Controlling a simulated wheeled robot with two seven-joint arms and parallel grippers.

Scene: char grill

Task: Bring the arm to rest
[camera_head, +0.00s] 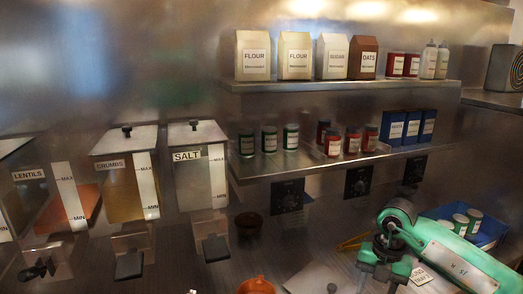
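My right arm (450,252), green and grey, comes in from the lower right. Its gripper (378,272) points down near the bottom edge, over the counter. The fingertips run into the frame's edge, so I cannot tell whether they are open or shut or whether anything is between them. My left arm and gripper are not in view.
A blue tray (493,232) with green-labelled cans sits behind my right arm. An orange bowl (257,285) and a pale board or lid (318,277) lie to its left. Wall shelves (300,164) with jars and boxes stand above. Dispensers (200,170) hang at left.

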